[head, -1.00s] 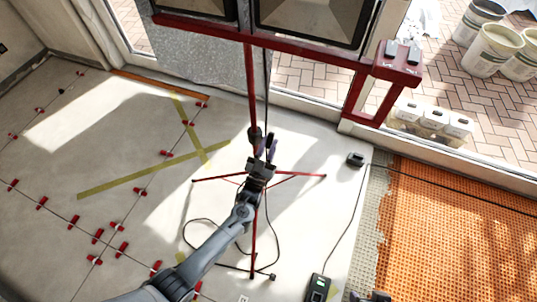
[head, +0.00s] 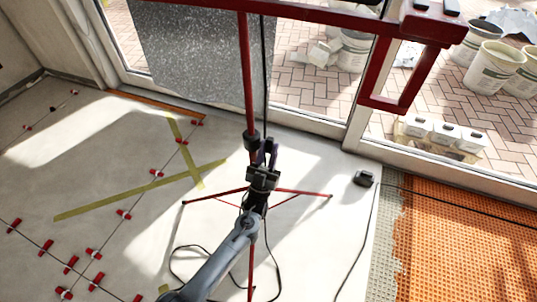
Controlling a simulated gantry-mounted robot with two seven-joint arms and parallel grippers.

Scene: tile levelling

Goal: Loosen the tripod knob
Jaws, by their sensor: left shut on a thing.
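The red tripod stand (head: 246,75) rises as an upright pole with thin red legs spread on the floor. A dark collar (head: 250,140) sits around its pole. My left gripper (head: 265,150) is at the collar's right side, its dark fingers pointing up in the picture and closed on the tripod knob. The knob itself is hidden by the fingers, so its turn cannot be seen. My right gripper is not in view.
A black cable runs beside the pole and loops on the floor near the red legs (head: 302,193). A small black box (head: 364,178) lies to the right, beside orange matting (head: 465,240). Red levelling clips (head: 124,214) dot the tiles at left. Buckets (head: 494,65) stand outside.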

